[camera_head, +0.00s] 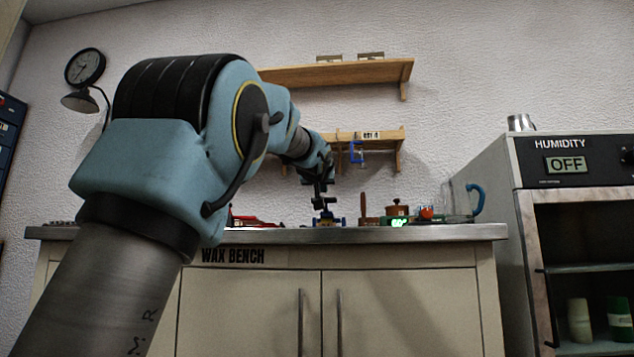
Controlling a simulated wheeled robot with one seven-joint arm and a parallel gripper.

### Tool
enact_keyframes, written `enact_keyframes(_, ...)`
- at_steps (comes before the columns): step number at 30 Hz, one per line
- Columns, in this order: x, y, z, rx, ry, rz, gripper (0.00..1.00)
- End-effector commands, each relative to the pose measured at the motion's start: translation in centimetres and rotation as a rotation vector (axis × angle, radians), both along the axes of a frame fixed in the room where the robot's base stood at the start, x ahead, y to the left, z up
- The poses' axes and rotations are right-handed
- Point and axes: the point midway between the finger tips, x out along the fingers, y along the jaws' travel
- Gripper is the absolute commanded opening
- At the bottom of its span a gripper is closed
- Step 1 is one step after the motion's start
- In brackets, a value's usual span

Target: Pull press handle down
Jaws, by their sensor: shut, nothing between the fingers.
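My arm reaches from the lower left over the bench, and my gripper (319,192) points down at its far end, small and dark. It looks shut, with nothing seen held. Just below it, on the bench top, stands a small dark and blue device (326,217), which may be the press. A short dark bar shows at its upper part, close to my fingertips. I cannot tell whether this bar is the press handle or whether my gripper touches it.
The wax bench (400,234) also holds a red object (250,222), a brown pot (397,210), a green-lit display (398,223) and a clear jug with a blue handle (462,202). A shelf with a blue clamp (356,152) hangs behind. A humidity cabinet (532,220) stands right.

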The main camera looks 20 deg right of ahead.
Motion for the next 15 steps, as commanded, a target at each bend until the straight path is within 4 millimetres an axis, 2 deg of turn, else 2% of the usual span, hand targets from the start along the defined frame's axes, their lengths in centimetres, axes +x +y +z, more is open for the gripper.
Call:
enact_keyframes(1,0.1,0.3,1.6,-0.006,-0.006,0.002,0.00)
enact_keyframes(3,0.1,0.4,2.8,-0.012,-0.013,0.001,0.00)
enact_keyframes(5,-0.6,0.6,1.5,-0.010,-0.015,-0.002,0.00)
enact_keyframes(15,-3.7,2.1,-0.8,-0.014,-0.019,-0.004,0.00)
